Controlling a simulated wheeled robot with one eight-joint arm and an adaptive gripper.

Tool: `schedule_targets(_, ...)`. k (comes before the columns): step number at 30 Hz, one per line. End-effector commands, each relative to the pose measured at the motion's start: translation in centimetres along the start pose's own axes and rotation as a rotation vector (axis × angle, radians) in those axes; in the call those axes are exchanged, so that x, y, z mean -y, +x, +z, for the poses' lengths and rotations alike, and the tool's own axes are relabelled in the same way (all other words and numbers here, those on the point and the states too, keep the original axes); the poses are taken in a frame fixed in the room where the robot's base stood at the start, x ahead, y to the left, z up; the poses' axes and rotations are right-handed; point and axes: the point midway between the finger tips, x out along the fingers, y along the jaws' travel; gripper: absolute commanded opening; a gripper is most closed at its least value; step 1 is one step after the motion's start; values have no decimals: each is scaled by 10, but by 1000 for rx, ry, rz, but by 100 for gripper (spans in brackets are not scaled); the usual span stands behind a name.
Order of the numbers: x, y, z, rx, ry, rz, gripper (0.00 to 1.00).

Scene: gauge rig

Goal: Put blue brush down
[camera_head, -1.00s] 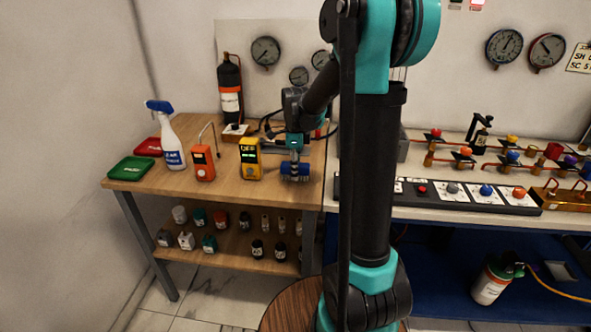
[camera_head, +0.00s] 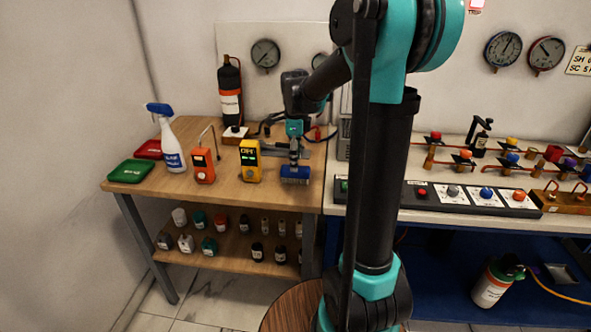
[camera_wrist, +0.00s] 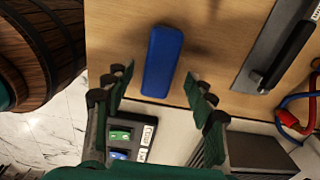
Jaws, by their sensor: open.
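The blue brush (camera_head: 295,174) lies on the wooden table near its front right edge. In the wrist view the blue brush (camera_wrist: 162,60) is a long blue block on the wood, between and beyond my fingertips. My gripper (camera_head: 294,158) is right above the brush in the head view. In the wrist view my gripper (camera_wrist: 158,85) is open, with a finger on either side of the brush and visible gaps. The underside of the brush is hidden.
Left of the brush stand a yellow meter (camera_head: 250,160), an orange meter (camera_head: 203,165) and a spray bottle (camera_head: 170,145). A green tray (camera_head: 131,171) is at the far left. The button panel (camera_head: 460,195) is on the right bench. A barrel (camera_wrist: 35,50) shows in the wrist view.

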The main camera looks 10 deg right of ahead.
Motion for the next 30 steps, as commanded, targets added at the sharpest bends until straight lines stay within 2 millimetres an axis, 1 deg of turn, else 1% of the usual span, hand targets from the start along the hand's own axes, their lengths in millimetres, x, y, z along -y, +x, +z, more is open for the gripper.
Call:
schedule_targets(1,-1,-11,0,0,0,0,55)
schedule_targets(3,0,-24,0,0,0,0,55)
schedule_targets(7,0,-45,0,0,0,0,55)
schedule_targets(12,0,-62,0,0,0,0,55)
schedule_targets(15,-2,-64,-1,1,-17,-3,55)
schedule_targets(17,-6,-61,-4,4,-58,-11,55)
schedule_targets(20,-20,-48,-13,12,-200,-38,55)
schedule_targets(26,-65,-6,-41,6,-658,-134,55)
schedule_targets(30,-100,25,-61,-29,-995,-206,55)
